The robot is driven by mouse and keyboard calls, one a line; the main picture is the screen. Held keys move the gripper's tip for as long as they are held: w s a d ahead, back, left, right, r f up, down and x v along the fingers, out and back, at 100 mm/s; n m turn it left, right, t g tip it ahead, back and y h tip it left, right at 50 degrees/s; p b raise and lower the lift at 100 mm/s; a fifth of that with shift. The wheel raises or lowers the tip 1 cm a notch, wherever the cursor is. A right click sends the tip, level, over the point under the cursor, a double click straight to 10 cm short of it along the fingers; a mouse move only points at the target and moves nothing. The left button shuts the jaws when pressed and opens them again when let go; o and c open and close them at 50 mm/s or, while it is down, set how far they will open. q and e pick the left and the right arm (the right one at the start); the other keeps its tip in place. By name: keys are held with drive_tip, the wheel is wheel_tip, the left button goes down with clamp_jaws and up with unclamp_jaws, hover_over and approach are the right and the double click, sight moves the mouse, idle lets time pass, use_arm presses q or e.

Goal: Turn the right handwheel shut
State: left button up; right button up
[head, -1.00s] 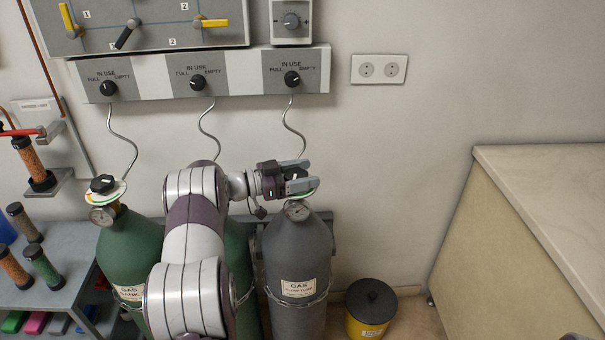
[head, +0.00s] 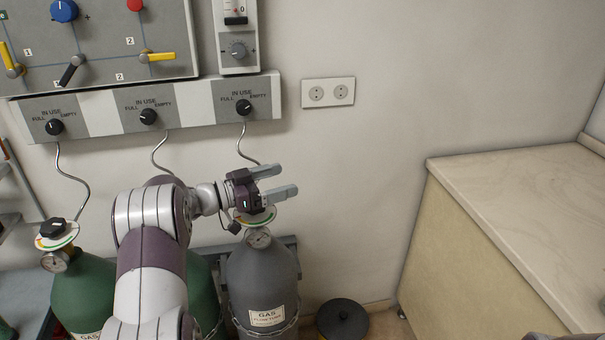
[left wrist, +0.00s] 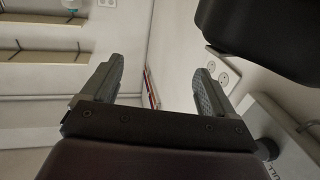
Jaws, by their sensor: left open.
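The right handwheel sits on top of the grey gas tank (head: 263,278); only part of its green-and-white disc (head: 262,217) shows, and my left gripper hides most of the rest. My left gripper (head: 287,181) is open and points right, just above the tank top. Its two fingers reach past the tank's neck to the right, with only wall seen between them. In the left wrist view the fingers (left wrist: 157,85) are apart with nothing between them. A large dark shape (left wrist: 262,38) is close at the upper right there; I cannot tell what it is. My right gripper is not visible.
The left green tank (head: 85,295) carries a black handwheel (head: 53,228). A gauge panel (head: 195,117) with several knobs hangs above the tanks. A black-lidded bin (head: 342,320) stands right of the grey tank. A counter (head: 515,190) is farther right; bare wall lies between.

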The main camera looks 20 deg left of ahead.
use_arm(q)
drive_tip(key=d+r, duration=0.4)
drive_tip(key=d, duration=0.3)
drive_tip(key=shift+d+r, duration=0.15)
